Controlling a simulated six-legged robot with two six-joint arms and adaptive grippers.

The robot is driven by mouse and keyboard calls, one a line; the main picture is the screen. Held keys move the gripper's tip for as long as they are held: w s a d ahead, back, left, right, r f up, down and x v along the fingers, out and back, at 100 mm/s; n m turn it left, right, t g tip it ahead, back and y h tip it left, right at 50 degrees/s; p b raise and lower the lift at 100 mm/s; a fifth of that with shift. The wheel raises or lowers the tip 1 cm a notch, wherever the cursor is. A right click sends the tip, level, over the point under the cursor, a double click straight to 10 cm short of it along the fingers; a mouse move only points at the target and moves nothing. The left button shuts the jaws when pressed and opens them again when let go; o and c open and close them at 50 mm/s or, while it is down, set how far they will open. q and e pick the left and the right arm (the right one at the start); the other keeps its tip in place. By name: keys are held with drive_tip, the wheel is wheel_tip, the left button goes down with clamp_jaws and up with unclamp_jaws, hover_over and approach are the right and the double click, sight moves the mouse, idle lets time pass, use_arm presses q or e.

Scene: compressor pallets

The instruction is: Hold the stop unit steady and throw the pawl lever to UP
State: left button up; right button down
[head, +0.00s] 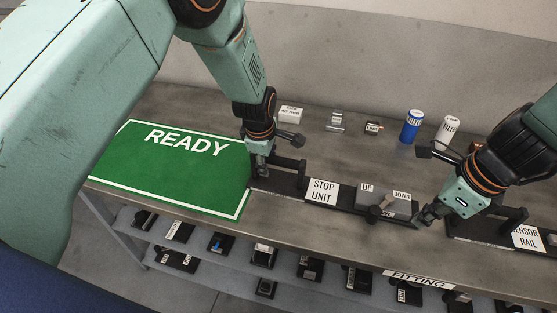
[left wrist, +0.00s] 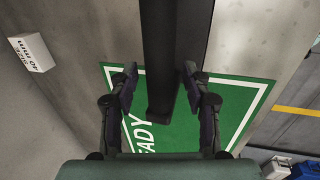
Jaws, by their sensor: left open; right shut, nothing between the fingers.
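The stop unit (head: 322,192) is a long black base on the bench with a white STOP UNIT label and a black handle at its left end. My left gripper (head: 262,172) is open at that handle. In the left wrist view its fingers (left wrist: 160,85) stand on either side of the black handle bar (left wrist: 160,50), with gaps visible. The pawl lever (head: 380,207) sits at the front of a grey block (head: 385,200) marked UP and DOWN; its exact setting is hard to tell. My right gripper (head: 424,216) is shut and empty, close to the right of the lever; contact is unclear.
A green READY mat (head: 190,180) lies left of the unit. The sensor rail (head: 527,238) stands at the right. Small boxes, a blue can (head: 411,126) and a white can (head: 447,130) stand behind. A lower shelf (head: 210,255) holds several parts.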

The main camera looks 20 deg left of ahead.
use_arm(q)
drive_tip(key=v, duration=1.1)
drive_tip(key=shift+r, duration=0.3)
drive_tip(key=shift+s, duration=0.15)
